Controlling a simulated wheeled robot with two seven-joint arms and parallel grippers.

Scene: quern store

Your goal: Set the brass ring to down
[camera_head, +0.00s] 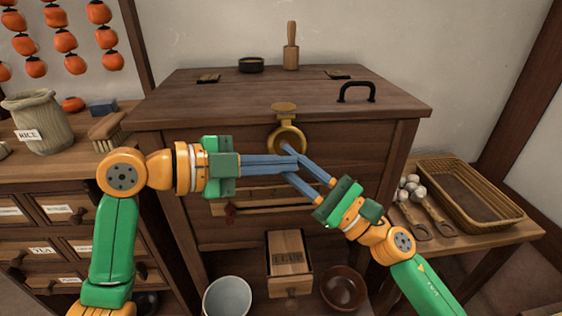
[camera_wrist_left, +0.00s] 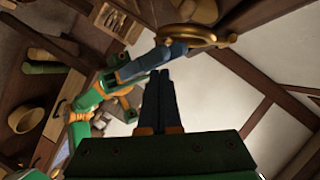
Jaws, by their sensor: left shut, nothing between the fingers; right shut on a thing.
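The brass ring (camera_head: 278,138) is on the upper front of the dark wooden chest (camera_head: 220,97), just below a small brass plate (camera_head: 284,107). My right gripper (camera_head: 287,155) is shut on the ring's lower part, its blue fingers reaching up from the lower right. The left wrist view shows the ring (camera_wrist_left: 205,42) at the top, with the right fingers against it; the exact grip is partly hidden. My left gripper (camera_head: 298,164) is shut and empty, pointing right just below the ring. Its fingers overlap the right fingers in the picture; I cannot tell whether they touch.
A black handle (camera_head: 356,92), a dark bowl (camera_head: 251,65) and a wooden pestle (camera_head: 291,46) are on the chest top. A small drawer (camera_head: 290,262) stands out low in front, between a pale bucket (camera_head: 227,298) and a brown bowl (camera_head: 343,287). A wicker tray (camera_head: 470,192) lies right.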

